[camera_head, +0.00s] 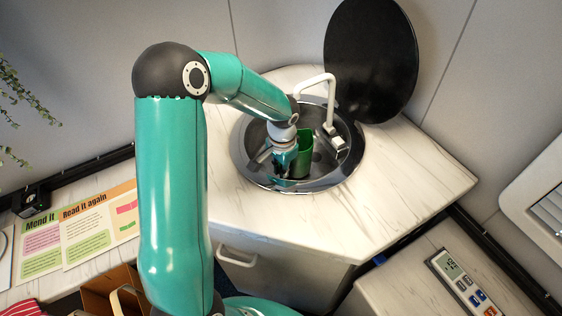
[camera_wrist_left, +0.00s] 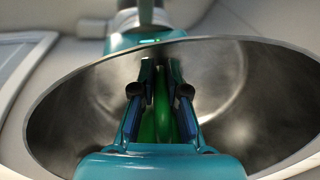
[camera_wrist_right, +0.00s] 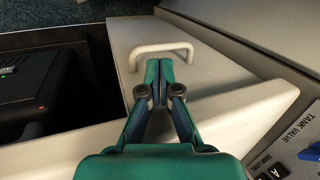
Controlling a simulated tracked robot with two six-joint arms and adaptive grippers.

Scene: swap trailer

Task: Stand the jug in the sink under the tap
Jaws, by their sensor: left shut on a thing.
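The green jug (camera_head: 304,148) is upright inside the round steel sink (camera_head: 262,178), near its middle. My left gripper (camera_head: 284,160) is shut on the jug from its left side. The left wrist view shows green (camera_wrist_left: 164,124) between my left fingers (camera_wrist_left: 162,88), inside the basin wall (camera_wrist_left: 80,105). The white tap (camera_head: 331,100) stands at the sink's right side, its arched spout reaching left above the jug's area. I cannot tell whether the jug touches the basin floor. My right gripper (camera_wrist_right: 159,80) is shut and empty, before a cabinet front.
A round black lid (camera_head: 370,55) stands open behind the sink. Marbled worktop (camera_head: 410,170) around it is clear. Printed cards (camera_head: 75,230) lie at left. A keypad device (camera_head: 465,280) lies at lower right. A white handle (camera_wrist_right: 160,49) is just beyond my right fingers.

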